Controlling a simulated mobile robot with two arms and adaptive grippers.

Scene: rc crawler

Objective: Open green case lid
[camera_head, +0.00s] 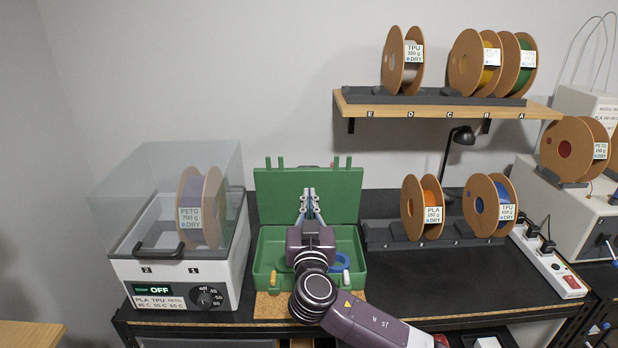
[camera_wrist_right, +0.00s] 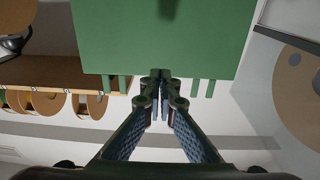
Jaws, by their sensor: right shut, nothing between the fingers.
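The green case (camera_head: 262,262) stands on the black bench with its lid (camera_head: 275,186) raised upright behind the base. My left gripper is not in view.
A dryer box (camera_head: 180,270) with a clear cover and a PETG spool (camera_head: 213,205) stands close on the left. Orange (camera_head: 422,208) and blue (camera_head: 490,205) spools stand on a rack at right. A shelf (camera_head: 440,108) with several spools hangs above. A power strip (camera_head: 550,262) lies at far right.

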